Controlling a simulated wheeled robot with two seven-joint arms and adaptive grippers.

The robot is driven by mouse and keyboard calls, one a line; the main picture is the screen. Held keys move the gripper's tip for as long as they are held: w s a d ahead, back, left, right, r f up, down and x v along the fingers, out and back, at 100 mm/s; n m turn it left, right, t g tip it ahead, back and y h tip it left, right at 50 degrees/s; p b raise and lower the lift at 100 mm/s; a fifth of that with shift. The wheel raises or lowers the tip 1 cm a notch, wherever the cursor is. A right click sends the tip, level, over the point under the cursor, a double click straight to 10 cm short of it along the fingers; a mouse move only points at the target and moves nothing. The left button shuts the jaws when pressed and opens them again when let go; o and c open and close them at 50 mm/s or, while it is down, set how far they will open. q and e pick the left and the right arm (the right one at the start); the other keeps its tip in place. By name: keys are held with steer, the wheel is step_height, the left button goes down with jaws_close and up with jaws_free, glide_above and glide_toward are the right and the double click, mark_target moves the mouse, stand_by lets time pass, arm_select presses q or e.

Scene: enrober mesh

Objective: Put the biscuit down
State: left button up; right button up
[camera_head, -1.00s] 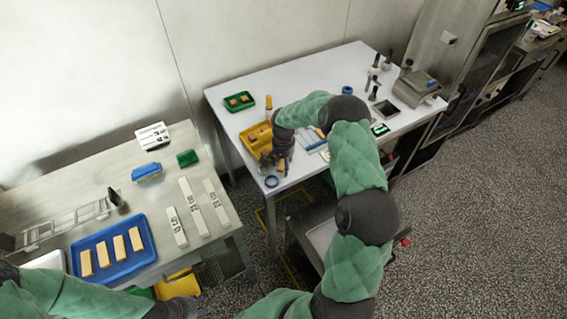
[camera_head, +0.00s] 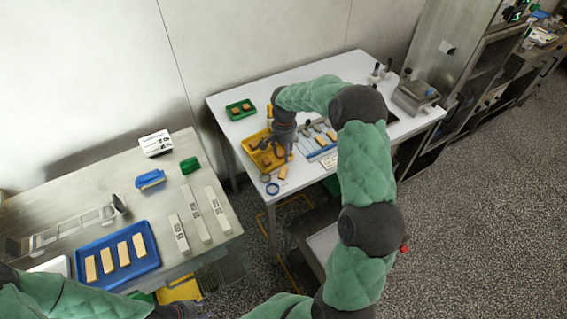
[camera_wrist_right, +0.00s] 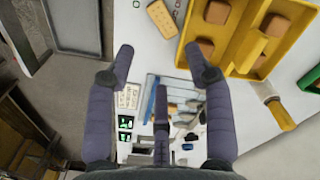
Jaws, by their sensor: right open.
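A tan biscuit (camera_head: 283,172) lies flat on the white table, just in front of the yellow tray (camera_head: 251,156). In the right wrist view the biscuit (camera_wrist_right: 162,18) lies clear of the fingers, beside the yellow tray (camera_wrist_right: 243,42). My right gripper (camera_head: 279,153) is above the table by the tray, behind the biscuit in the head view. In the wrist view its fingers (camera_wrist_right: 160,54) are spread with nothing between them. My left gripper (camera_head: 180,311) shows only partly at the bottom edge, too little to tell its state.
The yellow tray holds several brown pieces. A blue ring (camera_head: 272,189) lies near the table's front edge. A green tray (camera_head: 239,109) stands behind. A brush (camera_wrist_right: 272,105) lies beside the yellow tray. A blue tray (camera_head: 152,261) with several bars is on the left table.

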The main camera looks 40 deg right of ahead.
steer(key=p, duration=0.4)
glide_above(285, 172)
steer(key=f, duration=0.6)
steer(key=shift+w+f, duration=0.25)
steer(key=shift+f, duration=0.1)
steer(key=shift+s+a+f+p, duration=0.15)
steer(key=shift+f+p, duration=0.15)
steer(key=shift+f, duration=2.35)
steer(key=c, duration=0.7)
